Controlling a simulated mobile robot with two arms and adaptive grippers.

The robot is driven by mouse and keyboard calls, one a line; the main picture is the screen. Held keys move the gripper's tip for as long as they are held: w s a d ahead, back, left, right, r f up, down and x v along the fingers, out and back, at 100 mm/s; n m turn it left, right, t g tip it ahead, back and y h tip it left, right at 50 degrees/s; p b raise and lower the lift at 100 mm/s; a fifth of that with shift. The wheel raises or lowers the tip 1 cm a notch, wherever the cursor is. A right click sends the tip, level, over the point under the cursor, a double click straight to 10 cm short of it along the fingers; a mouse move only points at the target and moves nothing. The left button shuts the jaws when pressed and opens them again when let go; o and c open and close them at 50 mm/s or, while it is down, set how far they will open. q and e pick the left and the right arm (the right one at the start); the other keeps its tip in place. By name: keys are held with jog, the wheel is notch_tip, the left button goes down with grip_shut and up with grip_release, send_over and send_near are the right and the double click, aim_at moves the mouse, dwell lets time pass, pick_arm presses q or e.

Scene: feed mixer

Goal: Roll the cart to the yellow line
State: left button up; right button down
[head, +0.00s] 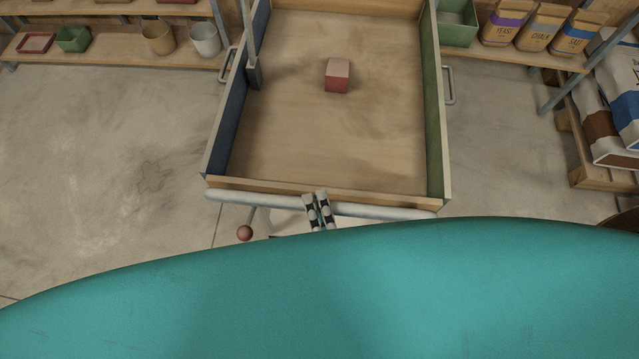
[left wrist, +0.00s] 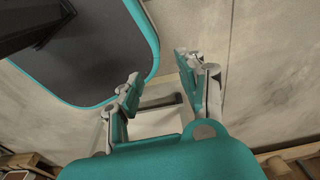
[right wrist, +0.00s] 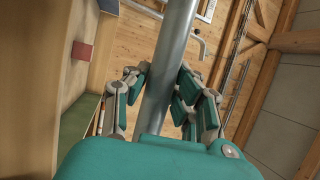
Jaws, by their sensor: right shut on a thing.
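The cart (head: 330,130) is a wooden tray with a blue left wall, a green right wall and a grey push bar (head: 390,210) along its near edge. My right gripper (head: 318,211) is at the middle of this bar. In the right wrist view, the right gripper (right wrist: 158,84) is shut on the grey bar (right wrist: 172,45), one finger on each side. My left gripper (left wrist: 162,70) shows only in its own wrist view, open and empty above the floor beside my teal base. No yellow line shows in any view.
A red block (head: 337,76) lies in the cart. A round-knobbed lever (head: 244,233) hangs below the bar. Shelves with pots (head: 158,38) stand at the back left. Bags (head: 545,25) and sacks on a pallet (head: 610,180) stand at the right. Floor (head: 100,160) left of the cart is clear.

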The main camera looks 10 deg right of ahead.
pick_arm(q)
jog(key=shift+w, duration=0.4)
pick_arm(e)
jog(key=shift+s+a+f, duration=0.1)
jog(key=shift+s+a, duration=0.1)
jog(key=shift+s, duration=0.6)
jog(key=shift+s+a+f, duration=0.1)
jog(key=shift+s+a, duration=0.1)
jog(key=shift+s, duration=0.6)
pick_arm(q)
jog(key=shift+s, duration=0.1)
pick_arm(e)
jog(key=c, duration=1.1)
grip_release()
pick_arm(q)
jog(key=shift+s, duration=0.15)
pick_arm(e)
jog(key=shift+o, duration=0.2)
jog(key=a+v, duration=0.1)
jog(key=v, duration=0.6)
jog(key=shift+s+d, duration=0.25)
jog(key=shift+d, duration=0.3)
